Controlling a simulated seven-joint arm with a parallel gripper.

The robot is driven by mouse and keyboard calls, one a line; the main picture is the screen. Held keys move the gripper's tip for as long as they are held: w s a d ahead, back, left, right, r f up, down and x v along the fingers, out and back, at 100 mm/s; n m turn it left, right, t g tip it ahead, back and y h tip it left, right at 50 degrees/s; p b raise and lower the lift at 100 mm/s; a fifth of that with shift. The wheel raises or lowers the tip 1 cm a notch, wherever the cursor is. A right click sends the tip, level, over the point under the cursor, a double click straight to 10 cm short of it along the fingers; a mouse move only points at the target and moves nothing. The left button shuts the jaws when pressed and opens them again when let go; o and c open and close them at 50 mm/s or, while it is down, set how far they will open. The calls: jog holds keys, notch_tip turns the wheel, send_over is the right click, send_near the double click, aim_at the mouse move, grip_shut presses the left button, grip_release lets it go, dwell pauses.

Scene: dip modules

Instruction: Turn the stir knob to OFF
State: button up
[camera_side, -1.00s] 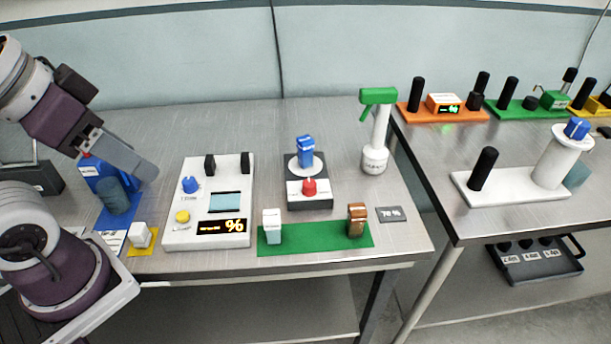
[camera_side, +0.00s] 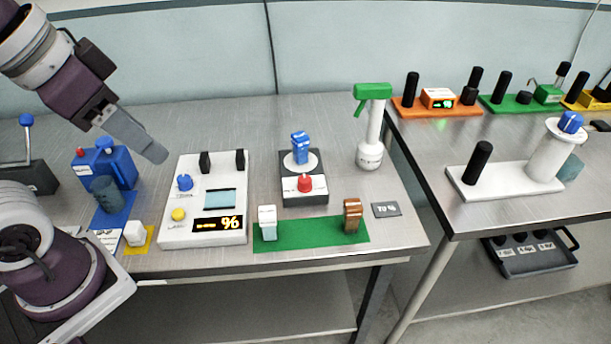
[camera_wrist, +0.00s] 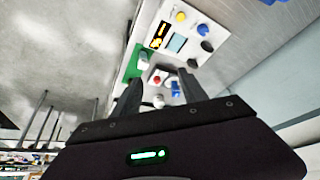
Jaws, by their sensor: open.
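A dark grey stirrer-like module (camera_side: 304,168) stands mid-table with a white disc on top and a blue container (camera_side: 300,147) upright on it. A red knob (camera_side: 305,184) sits on its white front panel; its pointing direction and label are too small to read. The red knob also shows in the wrist view (camera_wrist: 157,80), between my finger lines. My gripper (camera_side: 154,150) is well to the left of this module, raised above the table beside the white panel device. In the wrist view my gripper (camera_wrist: 160,95) has its two fingers apart with nothing held between them.
The white panel device (camera_side: 205,235) has a blue knob (camera_side: 184,182), a yellow knob (camera_side: 178,214) and a display. A green mat (camera_side: 290,236) holds two small containers. A green-topped white bottle (camera_side: 370,130) stands behind right. A blue module (camera_side: 118,167) is at left.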

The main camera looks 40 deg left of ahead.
jog(key=w+d+m+g, duration=0.2)
jog(key=w+m, duration=0.2)
jog(key=w, duration=0.7)
jog(key=m+g, duration=0.3)
jog(key=m, duration=0.4)
send_over(306, 179)
notch_tip(306, 179, down, 15)
jog(key=shift+r, duration=0.1)
notch_tip(306, 179, down, 7)
jog(key=shift+r, duration=0.1)
jog(key=shift+w+f, duration=0.1)
jog(key=shift+f, duration=0.25)
jog(key=shift+c, duration=0.2)
grip_shut()
